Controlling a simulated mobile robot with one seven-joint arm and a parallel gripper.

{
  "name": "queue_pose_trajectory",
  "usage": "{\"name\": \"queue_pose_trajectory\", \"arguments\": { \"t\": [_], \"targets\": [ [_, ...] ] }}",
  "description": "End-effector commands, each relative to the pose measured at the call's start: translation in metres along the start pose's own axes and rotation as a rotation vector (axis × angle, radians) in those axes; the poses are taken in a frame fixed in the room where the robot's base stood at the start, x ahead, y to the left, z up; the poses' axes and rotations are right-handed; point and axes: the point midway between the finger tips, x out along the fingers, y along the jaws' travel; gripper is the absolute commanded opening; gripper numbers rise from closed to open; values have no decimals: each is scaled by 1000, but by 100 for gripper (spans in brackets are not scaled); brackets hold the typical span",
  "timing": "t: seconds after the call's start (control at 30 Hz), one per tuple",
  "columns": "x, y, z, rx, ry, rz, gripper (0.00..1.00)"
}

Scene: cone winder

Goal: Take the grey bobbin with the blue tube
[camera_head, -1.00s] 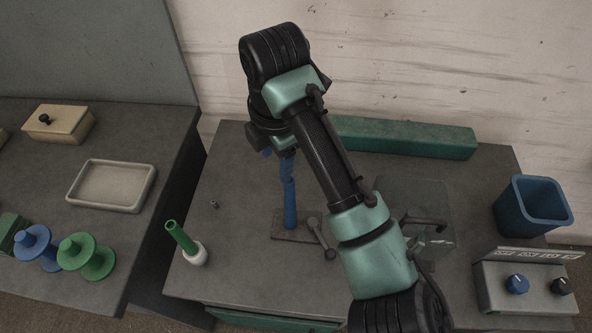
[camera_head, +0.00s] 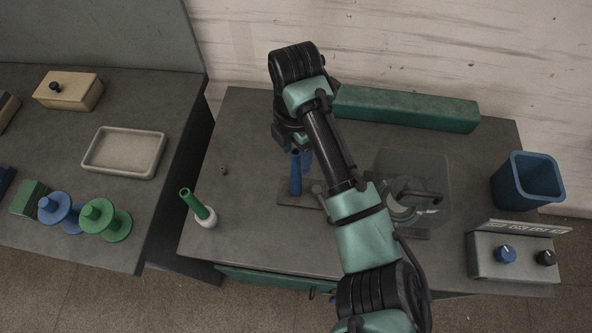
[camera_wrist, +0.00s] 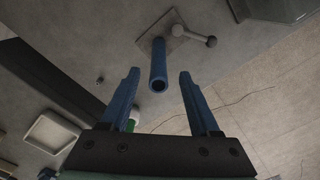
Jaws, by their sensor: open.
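A blue tube (camera_head: 296,182) stands upright on a small grey plate with a lever on the bench. In the wrist view the blue tube (camera_wrist: 158,70) shows its open round end toward me. My gripper (camera_wrist: 157,76) is open, with one blue finger on each side of the tube's end in the picture; I cannot tell how far apart in depth they are. In the head view my gripper (camera_head: 293,149) is over the tube and partly hidden by my arm. I cannot make out a grey bobbin on this tube.
A clear cover (camera_head: 437,166) stands right of the tube, partly behind my arm. A blue bin (camera_head: 527,182) and a control box (camera_head: 497,262) are at right. A green bar (camera_head: 405,107) lies behind.

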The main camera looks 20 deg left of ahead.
Motion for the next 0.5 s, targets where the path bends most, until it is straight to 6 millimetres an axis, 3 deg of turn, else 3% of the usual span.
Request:
{"name": "queue_pose_trajectory", "arguments": {
  "t": [0.23, 0.5],
  "targets": [
    [35, 1, 1, 1, 2, -2, 63],
    [42, 2, 1, 0, 0, 0, 63]
  ]
}}
